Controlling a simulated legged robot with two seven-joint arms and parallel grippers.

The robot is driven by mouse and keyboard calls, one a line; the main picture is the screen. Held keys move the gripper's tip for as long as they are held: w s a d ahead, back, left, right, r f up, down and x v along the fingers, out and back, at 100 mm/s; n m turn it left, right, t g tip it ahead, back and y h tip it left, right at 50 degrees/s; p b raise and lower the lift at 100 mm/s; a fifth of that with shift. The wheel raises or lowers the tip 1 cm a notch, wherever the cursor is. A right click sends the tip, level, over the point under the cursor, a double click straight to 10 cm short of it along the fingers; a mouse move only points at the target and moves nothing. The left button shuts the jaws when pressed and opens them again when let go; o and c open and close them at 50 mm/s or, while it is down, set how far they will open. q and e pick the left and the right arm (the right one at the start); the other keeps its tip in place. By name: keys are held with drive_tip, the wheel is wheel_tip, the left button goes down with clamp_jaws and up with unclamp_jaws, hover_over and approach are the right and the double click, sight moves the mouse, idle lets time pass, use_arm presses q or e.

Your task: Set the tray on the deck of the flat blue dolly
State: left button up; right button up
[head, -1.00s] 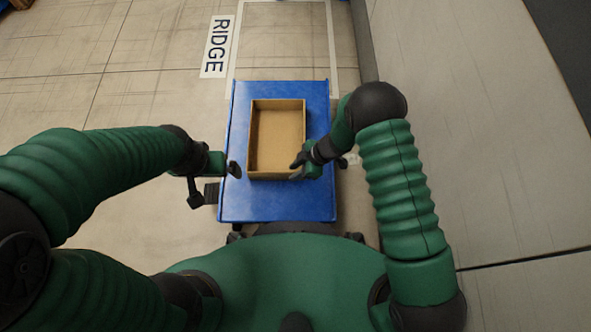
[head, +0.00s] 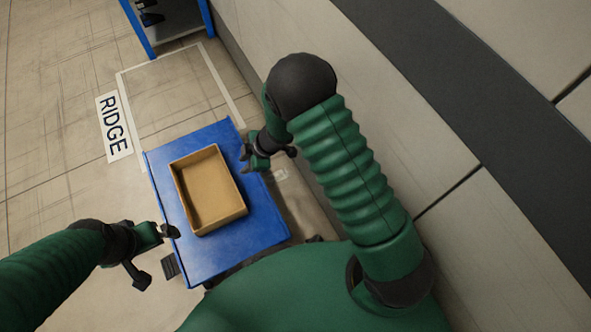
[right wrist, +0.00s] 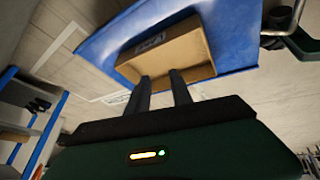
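The tray (head: 215,218), a shallow open brown box, lies flat on the blue deck of the dolly (head: 247,240) and is empty. It also shows in the right wrist view (right wrist: 190,62), beyond my fingers, on the blue deck (right wrist: 100,42). My right gripper (head: 246,159) is just off the tray's right side, above the deck's edge; its two fingers are apart with nothing between them. My left gripper (head: 153,252) is open and empty beside the deck's left edge, clear of the tray.
A floor sign reading RIDGE (head: 114,126) and a pale marked rectangle lie beyond the dolly. A blue-framed rack (head: 175,25) stands at the back. A wall (head: 400,110) runs close along the right. Open floor lies to the left.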

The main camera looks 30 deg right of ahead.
drive_tip(key=s+d+r+m+t+h, duration=0.2)
drive_tip(key=d+r+m+h, duration=0.3)
drive_tip(key=d+r+m, duration=0.45)
drive_tip(key=s+d+r+m+g, duration=0.1)
drive_tip(key=s+r+m+g, duration=0.2)
drive_tip(key=s, duration=1.2)
wheel_tip(320, 180, up, 3)
drive_tip(key=shift+s+d+r+m, duration=0.1)
drive_tip(key=shift+s+d+m, duration=0.1)
drive_tip(key=shift+m, duration=0.85)
